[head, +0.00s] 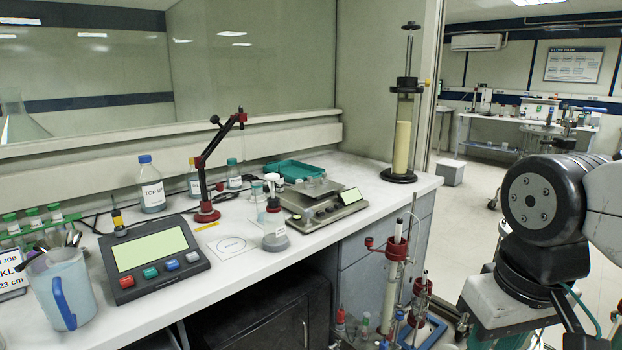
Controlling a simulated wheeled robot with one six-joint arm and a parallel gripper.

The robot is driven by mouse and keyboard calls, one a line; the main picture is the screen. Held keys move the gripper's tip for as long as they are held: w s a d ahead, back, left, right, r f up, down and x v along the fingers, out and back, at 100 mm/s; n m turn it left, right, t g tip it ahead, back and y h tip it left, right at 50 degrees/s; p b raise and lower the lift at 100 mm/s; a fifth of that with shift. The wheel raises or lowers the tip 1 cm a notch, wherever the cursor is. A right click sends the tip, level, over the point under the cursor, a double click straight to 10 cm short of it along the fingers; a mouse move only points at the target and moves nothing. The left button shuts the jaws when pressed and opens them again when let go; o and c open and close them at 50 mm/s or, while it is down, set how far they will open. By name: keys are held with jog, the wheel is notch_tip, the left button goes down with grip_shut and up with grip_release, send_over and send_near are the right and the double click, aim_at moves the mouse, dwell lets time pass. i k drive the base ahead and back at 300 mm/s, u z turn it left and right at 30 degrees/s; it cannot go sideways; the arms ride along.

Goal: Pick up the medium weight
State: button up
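I cannot make out for certain which thing is the medium weight. A balance (345,212) with a metal pan and a lit display stands on the white bench. Small metal pieces show around its pan, too small to tell apart. Part of my arm shows at the right edge, off the bench. My gripper is not in view.
A control box (151,258) with a red stand (207,213) behind it is on the bench. A blue-handled jug (63,291), bottles (152,190), a green tray (294,170) and a tall column (401,147) also stand there. Further columns (390,285) stand on the floor before the bench.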

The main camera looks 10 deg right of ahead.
aim_at(324, 181)
jog(key=i, duration=0.85)
jog(key=k, duration=0.4)
jog(key=z, duration=0.8)
jog(key=i, duration=1.3)
jog(key=u, duration=0.75)
